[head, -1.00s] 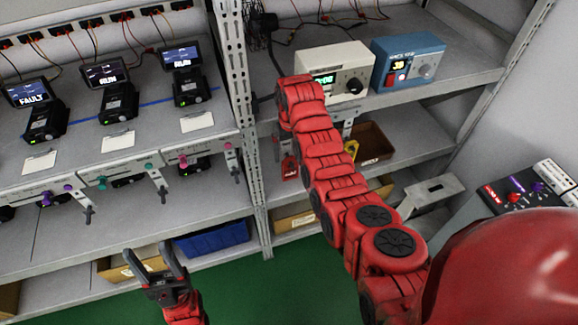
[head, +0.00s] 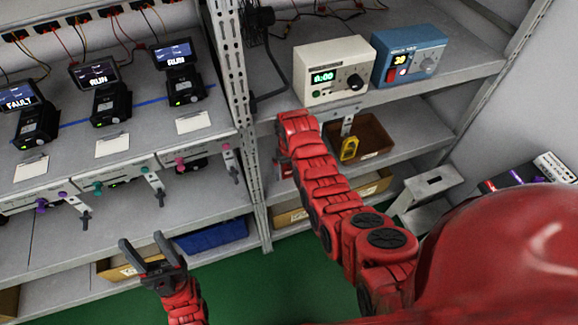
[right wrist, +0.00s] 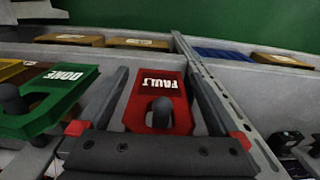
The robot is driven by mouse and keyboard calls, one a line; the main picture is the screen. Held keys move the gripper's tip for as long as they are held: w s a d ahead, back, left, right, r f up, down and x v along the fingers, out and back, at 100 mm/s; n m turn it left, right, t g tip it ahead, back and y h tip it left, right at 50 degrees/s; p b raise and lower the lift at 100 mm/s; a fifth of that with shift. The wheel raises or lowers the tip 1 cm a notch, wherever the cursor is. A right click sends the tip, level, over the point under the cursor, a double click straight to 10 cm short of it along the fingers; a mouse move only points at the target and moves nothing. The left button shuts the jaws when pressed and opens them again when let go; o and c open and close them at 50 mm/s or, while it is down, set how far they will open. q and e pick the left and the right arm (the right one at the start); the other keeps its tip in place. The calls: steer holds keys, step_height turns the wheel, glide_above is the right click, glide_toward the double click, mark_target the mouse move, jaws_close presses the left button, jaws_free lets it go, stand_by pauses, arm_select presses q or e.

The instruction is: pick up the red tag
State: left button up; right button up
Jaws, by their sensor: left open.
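The red tag (right wrist: 150,95), marked FAULT, is upright in the right wrist view, with a dark round-ended peg in front of its lower part. My right gripper (right wrist: 157,70) is open, one finger on each side of the tag; I cannot tell whether they touch it. In the head view my red right arm hides this gripper and most of the area around the tag. A green tag (right wrist: 45,100) marked DONE is to the left of the fingers. My left gripper (head: 141,240) is open and empty, low in front of the left rack.
A perforated metal post (right wrist: 225,100) runs close to the right finger. A yellow tag (head: 349,149) hangs under the shelf, right of my right arm. A cream instrument (head: 331,72) and a blue one (head: 408,57) stand above. A blue bin (head: 212,237) sits low on the left rack.

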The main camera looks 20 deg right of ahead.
steer(key=c, duration=1.3)
steer(key=shift+r+b, duration=0.65)
steer(key=shift+b, duration=0.15)
steer(key=shift+s+d+r+p, duration=0.15)
steer(key=shift+s+p, duration=1.25)
steer(key=shift+s, duration=1.6)
steer(key=shift+s+d+r+p, duration=0.1)
steer(key=shift+s+r+p, duration=0.2)
steer(key=shift+s+p, duration=1.85)
steer(key=shift+s+d+r+p, duration=0.15)
steer(key=shift+s+p, duration=0.45)
steer(key=shift+s, duration=3.2)
steer(key=shift+s+a, duration=0.1)
steer(key=shift+s, duration=0.05)
